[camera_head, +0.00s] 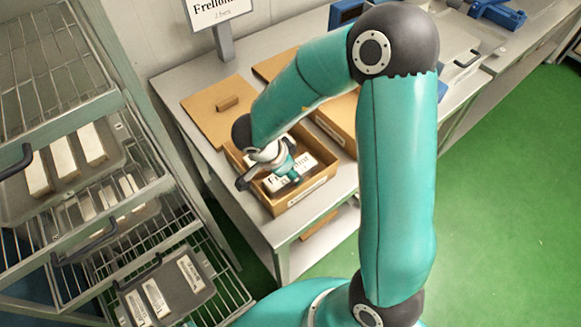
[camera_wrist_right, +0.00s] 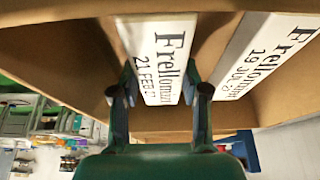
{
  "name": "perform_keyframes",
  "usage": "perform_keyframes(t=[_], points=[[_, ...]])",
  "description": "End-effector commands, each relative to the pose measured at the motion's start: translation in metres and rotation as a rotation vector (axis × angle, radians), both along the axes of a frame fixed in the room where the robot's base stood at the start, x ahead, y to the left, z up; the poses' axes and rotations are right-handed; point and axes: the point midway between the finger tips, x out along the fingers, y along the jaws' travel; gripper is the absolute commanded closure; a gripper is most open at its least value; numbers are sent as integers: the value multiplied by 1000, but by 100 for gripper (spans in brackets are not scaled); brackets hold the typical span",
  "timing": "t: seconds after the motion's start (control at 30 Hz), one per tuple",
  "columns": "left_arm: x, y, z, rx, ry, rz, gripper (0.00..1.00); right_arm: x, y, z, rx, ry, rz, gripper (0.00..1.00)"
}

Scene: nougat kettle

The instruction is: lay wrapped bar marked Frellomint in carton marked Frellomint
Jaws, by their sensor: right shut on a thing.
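The open cardboard carton (camera_head: 301,204) stands at the front of the bench; its front label is too small to read. My right gripper (camera_head: 283,172) reaches down into it. In the right wrist view my gripper (camera_wrist_right: 162,92) is shut on a white wrapped bar (camera_wrist_right: 160,50) reading "Frellomint" and "21 FEB", within the carton's walls (camera_wrist_right: 60,55). Whether the bar touches the carton floor cannot be told. A second white bar (camera_wrist_right: 268,58), reading "Frellomint" and "19 JUL", lies beside it in the carton. My left gripper is out of view.
A sign (camera_head: 218,10) starting "Frello" stands behind the carton. A brown board (camera_head: 215,108) with a small block lies behind left. Another carton (camera_head: 336,125) stands close at right, partly behind my arm. A wire rack (camera_head: 60,70) with trays of bars (camera_head: 143,298) is at left.

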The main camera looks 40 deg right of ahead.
Motion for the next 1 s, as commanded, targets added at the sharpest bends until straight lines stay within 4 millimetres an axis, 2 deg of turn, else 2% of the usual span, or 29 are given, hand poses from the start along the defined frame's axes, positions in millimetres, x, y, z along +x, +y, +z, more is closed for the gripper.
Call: perform_keyframes(t=[0.3, 0.33, 0.5, 0.7, 0.73, 0.83, 0.87, 1.0], points=[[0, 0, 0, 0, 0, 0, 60, 0, 0, 0, 0, -1, 0, 95], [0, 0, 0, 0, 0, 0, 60, 0, 0, 0, 0, -1, 0, 52], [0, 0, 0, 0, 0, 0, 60, 0, 0, 0, 0, -1, 1, 26], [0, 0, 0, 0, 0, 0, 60, 0, 0, 0, 0, -1, 1, 26], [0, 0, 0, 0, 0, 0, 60, 0, 0, -1, 0, 0, 1, 24], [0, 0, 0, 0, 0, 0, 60, 0, 0, -1, 0, 0, 1, 7], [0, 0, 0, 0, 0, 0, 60, 0, 0, -1, 0, 0, 1, 5], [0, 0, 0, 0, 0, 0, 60, 0, 0, -1, 0, 0, 1, 5]])
